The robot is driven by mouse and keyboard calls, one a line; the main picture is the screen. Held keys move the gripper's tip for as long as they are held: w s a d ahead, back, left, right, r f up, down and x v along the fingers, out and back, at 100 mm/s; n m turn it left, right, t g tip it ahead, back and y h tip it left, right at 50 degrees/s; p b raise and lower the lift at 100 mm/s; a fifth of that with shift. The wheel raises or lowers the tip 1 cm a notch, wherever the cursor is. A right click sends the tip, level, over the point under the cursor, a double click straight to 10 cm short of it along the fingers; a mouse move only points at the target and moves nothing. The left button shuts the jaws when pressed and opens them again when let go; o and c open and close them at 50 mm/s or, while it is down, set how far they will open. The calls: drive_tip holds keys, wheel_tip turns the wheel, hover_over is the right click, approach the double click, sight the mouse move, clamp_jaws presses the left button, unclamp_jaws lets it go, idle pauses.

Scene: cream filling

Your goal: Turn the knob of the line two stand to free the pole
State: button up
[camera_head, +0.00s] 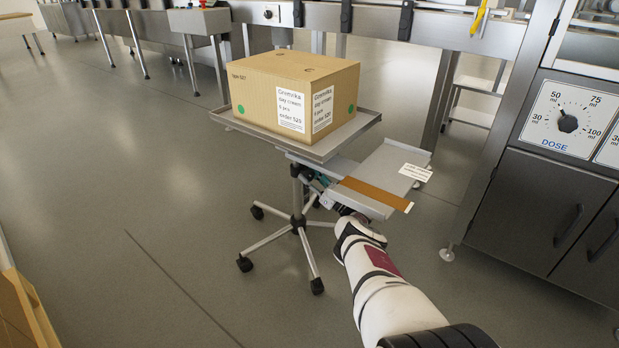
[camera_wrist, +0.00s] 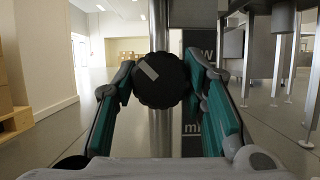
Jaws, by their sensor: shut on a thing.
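The stand has a grey metal tray (camera_head: 350,128), a central pole and a wheeled star base (camera_head: 298,222). A cardboard box (camera_head: 265,95) labelled day cream rests on the tray. In the wrist view a round black knob (camera_wrist: 160,82) with a slanted light grey mark sits in front of the upright metal pole (camera_wrist: 161,133). My gripper (camera_head: 312,183) reaches in under the tray. In the wrist view its teal-padded fingers are on the knob's left and right sides, shut on it. The head view does not show the knob clearly.
A grey plate (camera_head: 385,172) with a brown strip (camera_head: 376,194) and a white label lies above my wrist. The dosing machine (camera_head: 545,205) stands at the right, with a steel conveyor line (camera_head: 440,28) behind. The floor at the left is mostly clear.

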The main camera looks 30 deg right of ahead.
drive_tip(key=shift+n, duration=0.3)
drive_tip(key=o, duration=1.2)
drive_tip(key=shift+y, duration=0.3)
drive_tip(key=v, duration=1.2)
drive_tip(key=shift+c, duration=0.2)
